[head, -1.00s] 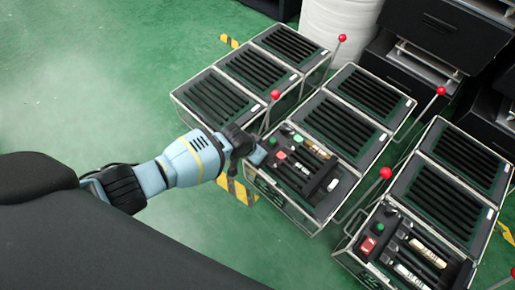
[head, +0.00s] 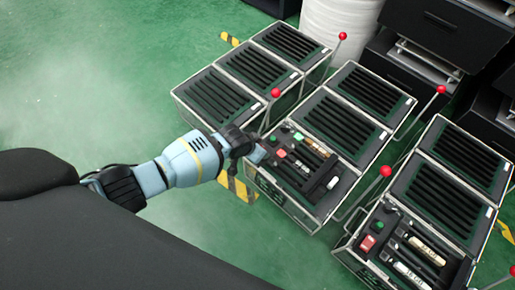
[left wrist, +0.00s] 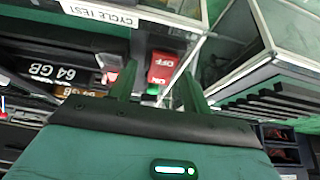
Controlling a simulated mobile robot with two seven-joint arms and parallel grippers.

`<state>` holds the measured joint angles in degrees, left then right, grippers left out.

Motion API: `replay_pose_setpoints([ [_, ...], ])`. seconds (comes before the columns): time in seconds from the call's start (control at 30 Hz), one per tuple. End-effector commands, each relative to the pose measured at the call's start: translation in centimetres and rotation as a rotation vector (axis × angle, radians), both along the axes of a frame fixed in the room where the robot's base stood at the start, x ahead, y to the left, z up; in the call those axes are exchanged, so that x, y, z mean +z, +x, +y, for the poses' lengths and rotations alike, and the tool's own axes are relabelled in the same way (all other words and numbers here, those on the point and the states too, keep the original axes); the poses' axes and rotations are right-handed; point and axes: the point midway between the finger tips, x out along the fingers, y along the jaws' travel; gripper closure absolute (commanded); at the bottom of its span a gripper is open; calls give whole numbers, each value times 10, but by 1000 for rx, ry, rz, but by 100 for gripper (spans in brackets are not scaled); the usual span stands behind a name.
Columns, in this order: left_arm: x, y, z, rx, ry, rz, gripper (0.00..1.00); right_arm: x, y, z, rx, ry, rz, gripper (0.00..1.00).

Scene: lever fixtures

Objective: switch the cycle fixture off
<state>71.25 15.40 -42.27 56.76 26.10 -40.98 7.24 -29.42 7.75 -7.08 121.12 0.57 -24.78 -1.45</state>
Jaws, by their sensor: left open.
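The cycle fixture is the middle metal-framed case (head: 330,205) in the head view, with a green button (head: 298,136) and a red button (head: 281,153) at its near left end. In the left wrist view an upside-down CYCLE TEST label (left wrist: 100,14) shows, beside a red switch marked OFF (left wrist: 163,68) with a green ON part (left wrist: 153,89) below it. My left gripper (head: 260,155) is at the left edge of this case. In the wrist view its open fingers (left wrist: 158,88) stand either side of the switch. I cannot tell whether they touch it. The right gripper is not in view.
Similar cases stand to the left (head: 215,97) and right (head: 425,240), close beside the middle one. Red ball-topped levers (head: 386,171) rise near the cases. Dark drawer units (head: 440,30) and a white roll (head: 338,25) stand behind. Green floor is clear at left.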

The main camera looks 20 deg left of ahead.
Motion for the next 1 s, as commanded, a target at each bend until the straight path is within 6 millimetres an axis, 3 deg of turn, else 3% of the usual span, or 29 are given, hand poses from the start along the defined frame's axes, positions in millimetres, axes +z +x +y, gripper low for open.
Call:
replay_pose_setpoints([
  [0.17,10,-4,2,0,0,-1,51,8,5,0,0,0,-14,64],
  [0.6,63,-30,11,0,0,-3,51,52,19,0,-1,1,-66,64],
  [1.0,68,-36,13,0,0,0,51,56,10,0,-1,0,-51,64],
])
